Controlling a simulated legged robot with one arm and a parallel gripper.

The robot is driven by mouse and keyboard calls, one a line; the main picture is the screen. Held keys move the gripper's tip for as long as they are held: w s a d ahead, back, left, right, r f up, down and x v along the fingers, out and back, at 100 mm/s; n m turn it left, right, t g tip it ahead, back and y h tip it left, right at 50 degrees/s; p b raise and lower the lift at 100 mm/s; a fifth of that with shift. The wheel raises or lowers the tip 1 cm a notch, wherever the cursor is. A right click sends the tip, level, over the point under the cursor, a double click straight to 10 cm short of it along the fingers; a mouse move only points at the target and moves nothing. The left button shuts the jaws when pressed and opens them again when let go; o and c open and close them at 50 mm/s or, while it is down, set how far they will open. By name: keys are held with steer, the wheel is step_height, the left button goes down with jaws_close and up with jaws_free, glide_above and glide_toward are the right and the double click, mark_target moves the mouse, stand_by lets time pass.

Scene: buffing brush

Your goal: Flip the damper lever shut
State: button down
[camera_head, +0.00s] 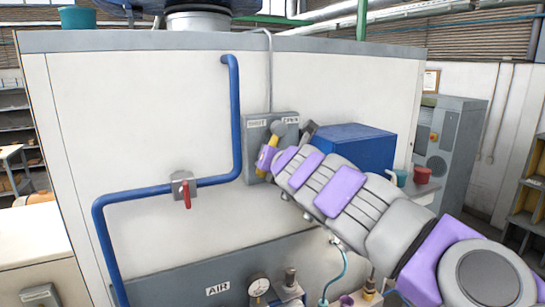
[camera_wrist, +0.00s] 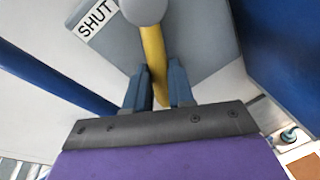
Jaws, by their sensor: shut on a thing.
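The damper lever is a yellow bar (camera_head: 272,141) with a grey rounded end on top. It stands in front of a grey plate (camera_head: 256,137) on the white cabinet, marked SHUT at left and OPEN at right. The bar slants from the grey end down and slightly left. My gripper (camera_head: 268,158) is at the bar, below the grey end. In the wrist view, the yellow bar (camera_wrist: 153,50) passes between the two dark blue fingers of my gripper (camera_wrist: 158,88), which are shut on it. The SHUT label (camera_wrist: 97,20) shows at upper left; the OPEN label is out of that view.
A blue box (camera_head: 352,142) juts out right of the plate, behind my arm. A blue pipe (camera_head: 235,110) runs left of the plate, with a red-handled valve (camera_head: 185,190) lower left. An air panel with a gauge (camera_head: 259,285) is below.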

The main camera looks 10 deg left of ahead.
steer(key=shift+d+r, duration=0.1)
steer(key=shift+r, duration=0.25)
steer(key=c, duration=1.4)
jaws_free()
steer(key=shift+o, duration=1.4)
steer(key=shift+w+f, duration=0.1)
steer(key=shift+f, duration=0.05)
steer(key=shift+o, duration=0.8)
steer(key=shift+f, duration=0.1)
steer(key=b+v, duration=0.3)
steer(key=v, duration=1.4)
